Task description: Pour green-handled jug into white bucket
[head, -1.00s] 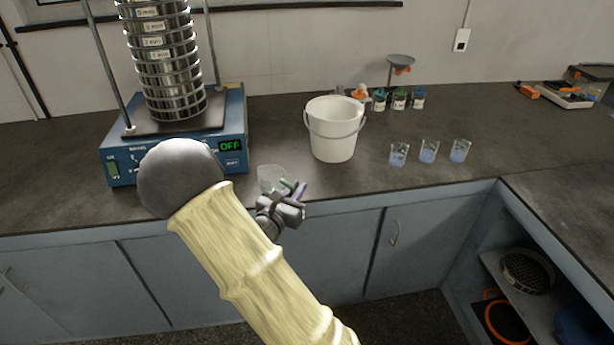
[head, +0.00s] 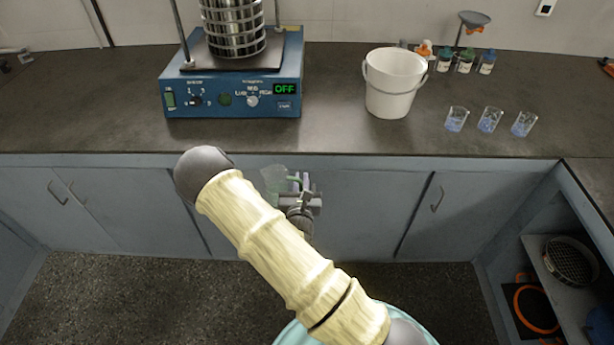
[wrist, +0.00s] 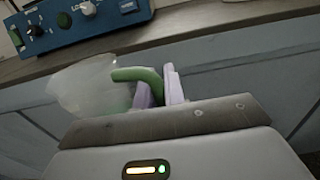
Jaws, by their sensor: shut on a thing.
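The clear jug (head: 273,180) with a green handle is held by my gripper (head: 302,184) in front of the counter's cabinet doors, below the counter edge. In the wrist view the translucent jug (wrist: 88,85) is at the left, and its green handle (wrist: 138,75) reaches to my gripper (wrist: 162,88), whose pale fingers are shut on it. I cannot tell how much the jug contains. The white bucket (head: 390,95) stands upright on the counter, up and to the right of my gripper and apart from the jug. Its inside bottom is hidden.
The blue sieve shaker (head: 235,85) stands on the counter left of the bucket, reading OFF. Several small bottles (head: 465,62) and a funnel stand (head: 472,22) are behind the bucket at right. Glass beakers (head: 489,120) with blue contents stand right of it. Counter between shaker and bucket is clear.

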